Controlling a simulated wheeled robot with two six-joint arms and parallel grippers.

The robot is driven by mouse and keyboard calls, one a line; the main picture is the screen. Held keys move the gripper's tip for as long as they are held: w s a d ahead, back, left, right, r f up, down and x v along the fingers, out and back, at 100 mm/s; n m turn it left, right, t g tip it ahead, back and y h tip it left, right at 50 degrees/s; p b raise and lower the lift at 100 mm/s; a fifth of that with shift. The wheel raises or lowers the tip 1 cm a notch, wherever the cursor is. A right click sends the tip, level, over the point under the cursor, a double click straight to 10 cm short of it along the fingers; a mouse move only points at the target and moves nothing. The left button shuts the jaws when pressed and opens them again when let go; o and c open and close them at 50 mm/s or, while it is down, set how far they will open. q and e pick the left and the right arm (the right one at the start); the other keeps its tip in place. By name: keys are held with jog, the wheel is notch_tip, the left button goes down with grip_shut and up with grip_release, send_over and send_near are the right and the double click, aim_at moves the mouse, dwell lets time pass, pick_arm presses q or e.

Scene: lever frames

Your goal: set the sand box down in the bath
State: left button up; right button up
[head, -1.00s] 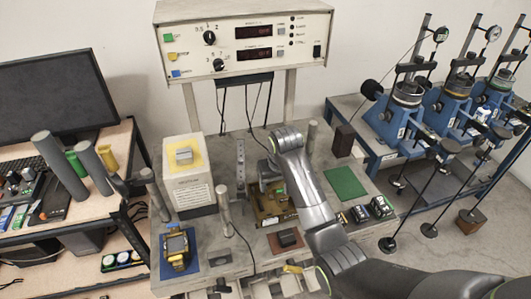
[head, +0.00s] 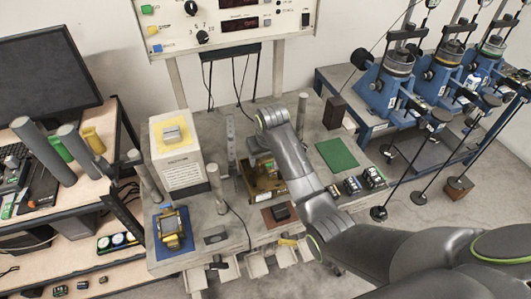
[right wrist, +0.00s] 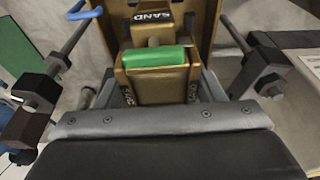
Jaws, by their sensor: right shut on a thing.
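The sand box (right wrist: 158,82) is gold-brown, with a black SAND label and a green grip (right wrist: 154,57), in the right wrist view. My right gripper (right wrist: 157,72) is shut on it, with grey fingers at either side. In the head view my right gripper (head: 262,160) points down at the brown box shape (head: 264,182) on the bench; the forearm partly covers it. Brown panels (right wrist: 206,22) rise behind the sand box in the wrist view. I cannot tell which thing is the bath, nor whether the box touches anything below. My left gripper is not in view.
A white block with a yellow top (head: 183,170) and an upright grey post (head: 216,185) stand left of the gripper. A green mat (head: 337,153) and several small dark modules (head: 353,186) lie to the right. A blue mat with a yellow device (head: 172,229) lies at front left.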

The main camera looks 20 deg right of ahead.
jog(key=shift+f, duration=0.45)
jog(key=shift+f+b, duration=0.3)
jog(key=shift+f, duration=0.4)
jog(key=shift+s+b+x, duration=0.2)
jog(key=shift+b+x, duration=0.1)
jog(key=shift+x, duration=0.5)
jog(key=shift+s+b+x, duration=0.2)
jog(key=shift+b+x, duration=0.05)
jog(key=shift+x, duration=0.6)
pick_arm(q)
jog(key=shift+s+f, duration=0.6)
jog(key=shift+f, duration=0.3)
pick_arm(e)
jog(key=shift+s+f, duration=0.1)
jog(key=shift+f, duration=0.15)
